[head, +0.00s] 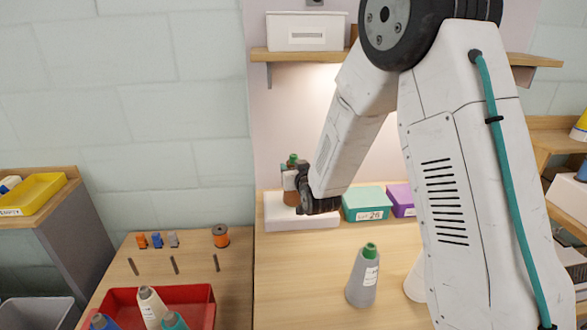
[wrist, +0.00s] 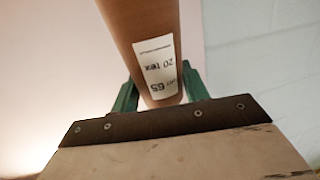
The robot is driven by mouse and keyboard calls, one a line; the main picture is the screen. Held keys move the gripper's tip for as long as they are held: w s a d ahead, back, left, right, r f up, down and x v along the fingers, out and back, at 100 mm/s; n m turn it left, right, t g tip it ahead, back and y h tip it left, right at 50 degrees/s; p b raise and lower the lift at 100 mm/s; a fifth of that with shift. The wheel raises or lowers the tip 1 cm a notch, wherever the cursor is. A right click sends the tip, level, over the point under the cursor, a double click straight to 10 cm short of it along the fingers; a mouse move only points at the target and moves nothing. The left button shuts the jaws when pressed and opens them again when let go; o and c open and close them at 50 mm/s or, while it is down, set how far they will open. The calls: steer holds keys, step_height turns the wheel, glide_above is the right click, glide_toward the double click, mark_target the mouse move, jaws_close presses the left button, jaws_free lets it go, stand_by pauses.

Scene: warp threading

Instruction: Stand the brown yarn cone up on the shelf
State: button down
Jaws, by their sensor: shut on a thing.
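The wall shelf (head: 400,60) is higher up, partly hidden by my arm. The cone is below the shelf's level, in front of the wall above a white block (head: 295,222); I cannot tell whether it touches the block.
A white box (head: 305,33) stands on the shelf's left part. A grey cone (head: 363,278) stands on the table (head: 290,290), with a teal box (head: 367,204) and a purple box (head: 402,199) behind. A red tray (head: 200,295) with cones is at lower left.

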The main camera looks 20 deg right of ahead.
steer(key=shift+f, duration=0.1)
steer(key=c, duration=0.7)
jaws_free()
steer(key=shift+s, duration=0.1)
steer(key=s, duration=0.5)
steer(key=s+r, duration=0.1)
steer(key=s, duration=0.1)
steer(key=shift+s+d+r, duration=0.1)
steer(key=shift+s, duration=0.15)
